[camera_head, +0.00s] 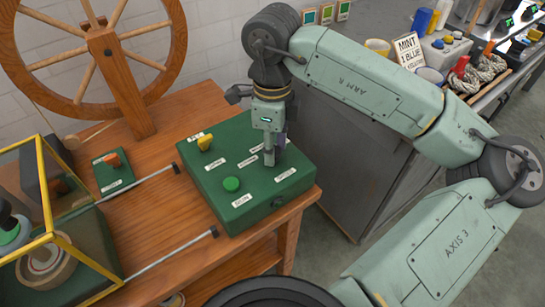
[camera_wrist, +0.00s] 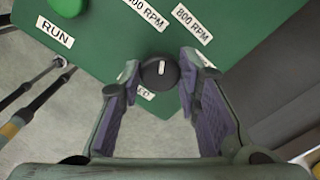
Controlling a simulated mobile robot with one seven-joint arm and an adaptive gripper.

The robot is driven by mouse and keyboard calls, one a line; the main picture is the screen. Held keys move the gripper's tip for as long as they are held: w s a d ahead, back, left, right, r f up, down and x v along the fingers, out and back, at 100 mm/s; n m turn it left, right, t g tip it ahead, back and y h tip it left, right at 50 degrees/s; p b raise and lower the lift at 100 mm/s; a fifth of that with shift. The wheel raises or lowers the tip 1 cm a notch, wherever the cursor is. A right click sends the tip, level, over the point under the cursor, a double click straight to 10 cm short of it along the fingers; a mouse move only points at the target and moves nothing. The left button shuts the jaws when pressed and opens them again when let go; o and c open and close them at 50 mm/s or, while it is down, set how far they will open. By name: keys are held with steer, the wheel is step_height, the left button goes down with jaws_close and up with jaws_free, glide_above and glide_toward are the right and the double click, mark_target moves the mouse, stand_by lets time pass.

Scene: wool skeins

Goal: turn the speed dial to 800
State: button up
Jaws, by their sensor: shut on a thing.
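The speed dial (camera_wrist: 158,73) is a round black knob with a short white mark, on the top of a green control box (camera_head: 205,173). In the wrist view the mark points up the picture, roughly between the 400 RPM label (camera_wrist: 148,12) and the 800 RPM label (camera_wrist: 192,24); its exact setting is hard to tell. My gripper (camera_wrist: 159,78) is shut on the dial, one finger on each side. In the head view my gripper (camera_head: 269,160) points down onto the box's far right part and hides the dial. A label below the dial is partly hidden.
A green button (camera_head: 231,184) beside the RUN label (camera_wrist: 54,32) and a yellow switch (camera_head: 205,142) are on the same box. A wooden wheel (camera_head: 100,45) and a yellow-framed case (camera_head: 50,200) stand to the left. A grey cabinet (camera_head: 345,160) is at the right.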

steer(key=m+b, duration=0.3)
steer(key=shift+f, duration=0.2)
steer(key=shift+r+m+b, duration=0.15)
steer(key=shift+m+b, duration=1)
steer(key=shift+m, duration=0.45)
steer(key=o, duration=1.1)
steer(key=shift+o, duration=0.2)
steer(key=shift+r, duration=0.15)
step_height(320, 180, up, 12)
